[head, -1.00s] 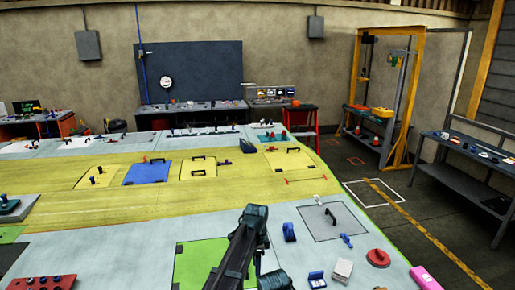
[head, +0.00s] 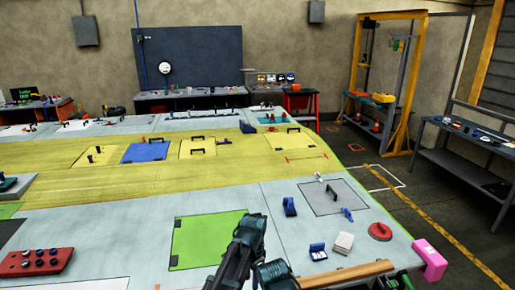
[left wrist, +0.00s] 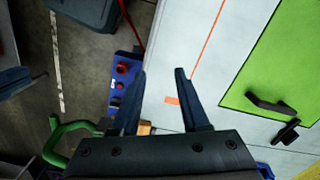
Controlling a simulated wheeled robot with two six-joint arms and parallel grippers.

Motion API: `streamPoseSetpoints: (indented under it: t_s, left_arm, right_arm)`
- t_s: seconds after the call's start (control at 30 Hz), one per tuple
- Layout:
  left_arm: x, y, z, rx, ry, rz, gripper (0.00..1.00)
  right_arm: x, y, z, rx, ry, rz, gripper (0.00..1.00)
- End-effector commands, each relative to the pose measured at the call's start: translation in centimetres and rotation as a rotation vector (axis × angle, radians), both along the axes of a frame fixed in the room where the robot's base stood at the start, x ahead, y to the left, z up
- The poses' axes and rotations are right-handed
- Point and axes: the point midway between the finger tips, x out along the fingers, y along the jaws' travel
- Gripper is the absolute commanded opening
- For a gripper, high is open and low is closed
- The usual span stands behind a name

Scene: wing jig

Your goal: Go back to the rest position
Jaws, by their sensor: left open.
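My left gripper (left wrist: 158,95) shows in the left wrist view with its two dark fingers apart and nothing between them. It points past the edge of the pale wing panel, with the floor and a blue box with red knobs (left wrist: 124,75) beyond the fingers. A green panel with a black handle (left wrist: 275,75) lies to its right. In the head view a dark arm of mine (head: 240,252) rises from the bottom middle, in front of a green panel (head: 200,240). No gripper fingers can be made out there, and my right gripper is not seen.
The large wing surface (head: 110,235) fills the foreground. A red knob box (head: 38,262), blue clamps (head: 289,207), a red disc (head: 380,231) and a pink block (head: 430,260) sit on it or at its edge. Open floor lies right, before a side bench (head: 465,160).

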Motion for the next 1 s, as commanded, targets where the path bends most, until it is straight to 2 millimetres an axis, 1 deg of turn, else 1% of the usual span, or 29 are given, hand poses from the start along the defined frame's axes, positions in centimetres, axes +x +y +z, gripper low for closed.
streamPoseSetpoints:
  t_s: [0.03,0.2,0.3,0.43,0.5,0.63,1.0]
  left_arm:
    - [-2.3,0.5,-2.8,0.006,0.0,0.051,0.45]
    - [-8.5,1.9,-8.3,0.034,-0.008,0.284,0.45]
    - [-11.5,2.7,-10.8,0.048,-0.015,0.411,0.45]
    - [-14.5,3.5,-13.2,0.063,-0.025,0.545,0.45]
    - [-15.5,3.8,-14.0,0.069,-0.03,0.597,0.45]
    - [-16.6,4.1,-14.7,0.076,-0.034,0.654,0.45]
    - [-16.6,4.0,-14.6,0.081,-0.036,0.666,0.45]
  right_arm:
    - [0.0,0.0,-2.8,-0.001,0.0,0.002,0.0]
    - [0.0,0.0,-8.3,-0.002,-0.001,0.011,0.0]
    - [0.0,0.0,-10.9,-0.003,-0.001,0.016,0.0]
    - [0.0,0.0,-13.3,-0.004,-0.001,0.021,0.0]
    - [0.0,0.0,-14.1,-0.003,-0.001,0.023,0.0]
    - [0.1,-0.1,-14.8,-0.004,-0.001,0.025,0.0]
    - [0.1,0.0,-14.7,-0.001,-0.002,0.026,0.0]
